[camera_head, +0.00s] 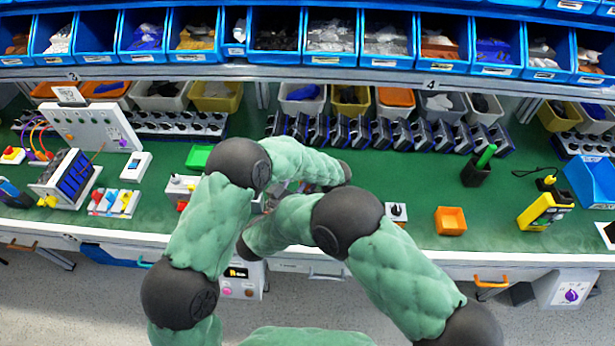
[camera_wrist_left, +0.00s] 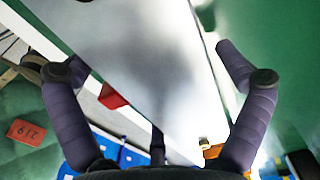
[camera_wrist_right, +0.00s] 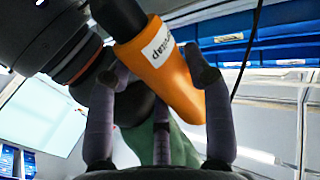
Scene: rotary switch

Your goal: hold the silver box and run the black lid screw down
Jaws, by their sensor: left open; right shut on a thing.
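In the left wrist view a large, smooth silver-grey surface, which looks like the silver box (camera_wrist_left: 140,30), fills the space between and beyond my left fingers. My left gripper (camera_wrist_left: 148,66) is open with one finger on each side of it; I cannot tell whether they touch it. In the right wrist view my right gripper (camera_wrist_right: 152,70) is shut on an orange tool (camera_wrist_right: 172,82) with a white label and a black end. In the head view my crossed forearms hide both grippers and most of the box. I cannot make out the black lid screw.
A control panel (camera_head: 95,127) stands at the left. Blue bins (camera_head: 330,35) line the back shelf.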

